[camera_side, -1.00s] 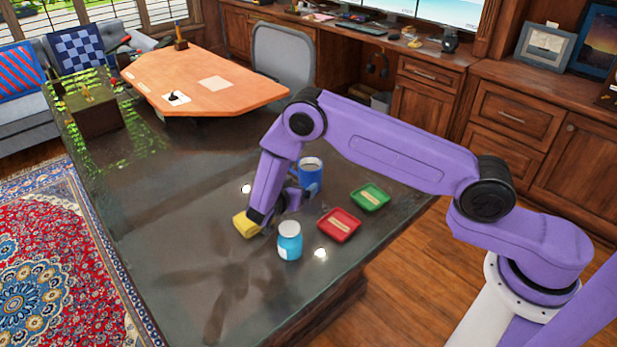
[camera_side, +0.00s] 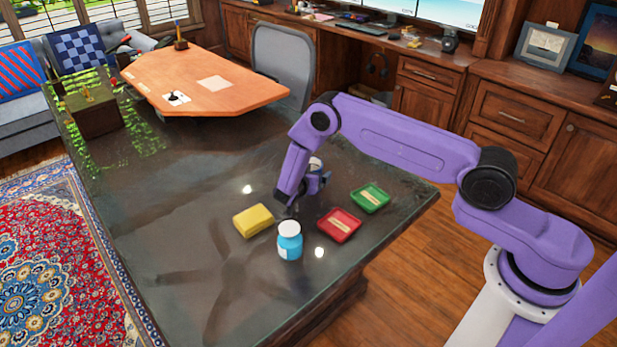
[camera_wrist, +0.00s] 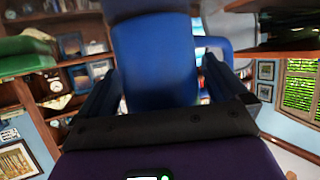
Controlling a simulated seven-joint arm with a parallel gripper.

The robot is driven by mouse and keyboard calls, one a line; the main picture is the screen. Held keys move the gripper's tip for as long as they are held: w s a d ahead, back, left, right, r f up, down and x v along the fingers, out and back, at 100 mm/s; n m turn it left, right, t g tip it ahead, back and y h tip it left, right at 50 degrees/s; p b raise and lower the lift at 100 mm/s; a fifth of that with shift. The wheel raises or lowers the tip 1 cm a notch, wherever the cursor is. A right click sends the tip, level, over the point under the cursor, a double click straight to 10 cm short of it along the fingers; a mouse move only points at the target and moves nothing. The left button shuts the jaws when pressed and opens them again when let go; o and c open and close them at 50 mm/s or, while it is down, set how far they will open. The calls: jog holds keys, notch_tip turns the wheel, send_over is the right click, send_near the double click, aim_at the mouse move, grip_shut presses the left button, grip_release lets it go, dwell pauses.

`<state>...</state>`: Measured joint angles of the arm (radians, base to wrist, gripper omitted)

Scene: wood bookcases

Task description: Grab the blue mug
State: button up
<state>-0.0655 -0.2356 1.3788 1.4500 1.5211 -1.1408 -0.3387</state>
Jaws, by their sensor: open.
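The blue mug (camera_wrist: 155,60) fills the upper middle of the wrist view, between the two dark fingers of my gripper (camera_wrist: 160,72). Its handle sticks out to the right there. The fingers stand on either side of the mug, and I cannot tell whether they touch it. In the side view my gripper (camera_side: 305,192) is low over the dark table in front of the mug, which is mostly hidden behind it. Only part of the mug's rim area shows above the gripper. My gripper is open.
A yellow block (camera_side: 253,220) and a blue jar with a white lid (camera_side: 290,243) stand nearer the camera. A red tray (camera_side: 339,225) and a green tray (camera_side: 370,198) lie right of my gripper.

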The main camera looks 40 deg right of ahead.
jog(key=shift+w+d, duration=0.1)
jog(key=c, duration=1.2)
jog(key=shift+o, duration=0.2)
jog(key=shift+r, duration=0.15)
